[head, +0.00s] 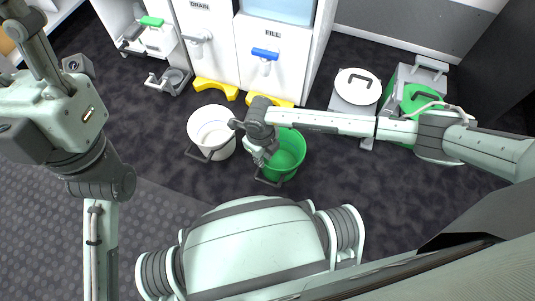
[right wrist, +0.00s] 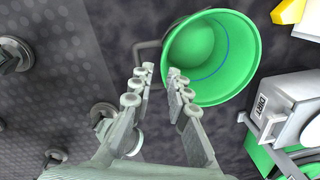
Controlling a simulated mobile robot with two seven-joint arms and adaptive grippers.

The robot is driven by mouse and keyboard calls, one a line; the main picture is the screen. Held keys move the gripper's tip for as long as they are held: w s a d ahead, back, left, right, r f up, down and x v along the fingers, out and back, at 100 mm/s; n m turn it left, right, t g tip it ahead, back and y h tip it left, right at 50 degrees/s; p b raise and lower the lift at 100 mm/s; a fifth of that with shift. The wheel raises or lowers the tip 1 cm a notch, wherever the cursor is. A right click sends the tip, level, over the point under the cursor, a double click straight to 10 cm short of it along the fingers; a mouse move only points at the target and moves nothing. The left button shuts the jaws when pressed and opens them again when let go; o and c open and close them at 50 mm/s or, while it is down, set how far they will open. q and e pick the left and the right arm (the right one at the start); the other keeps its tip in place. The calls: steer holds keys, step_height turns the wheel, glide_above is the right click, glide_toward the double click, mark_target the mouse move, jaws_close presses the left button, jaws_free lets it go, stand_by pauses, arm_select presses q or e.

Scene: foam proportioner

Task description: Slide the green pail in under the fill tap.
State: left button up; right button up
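The green pail (head: 288,155) stands upright on the dark floor in the head view, with its dark bail hanging at the front. It also shows from above in the right wrist view (right wrist: 208,55), empty inside. The fill tap (head: 265,55) has a blue handle and sits on the white panel marked FILL, behind the pail. My right gripper (head: 262,152) is at the pail's left rim. In the right wrist view its two fingers (right wrist: 160,72) are apart, and the right fingertip overlaps the rim; contact cannot be told. My left arm enters at the left; its gripper is out of view.
A white pail (head: 212,128) stands close left of the green one. Yellow floor guides (head: 215,88) lie below the panels, another under FILL (head: 268,99). A white-lidded bin (head: 356,88) and a grey-and-green unit (head: 412,92) stand right. The floor before the FILL guide is partly clear.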

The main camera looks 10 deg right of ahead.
mark_target(268, 165)
steer(key=shift+w+d, duration=0.2)
steer(key=shift+d, duration=0.25)
steer(key=shift+f, duration=0.1)
steer(key=shift+w+d+f+b, duration=0.15)
steer(key=shift+f+b, duration=0.6)
steer(key=shift+f, duration=1.2)
steer(key=shift+w+d+f+b, duration=0.1)
steer(key=shift+f+b, duration=0.6)
steer(key=shift+f, duration=1.2)
jaws_close()
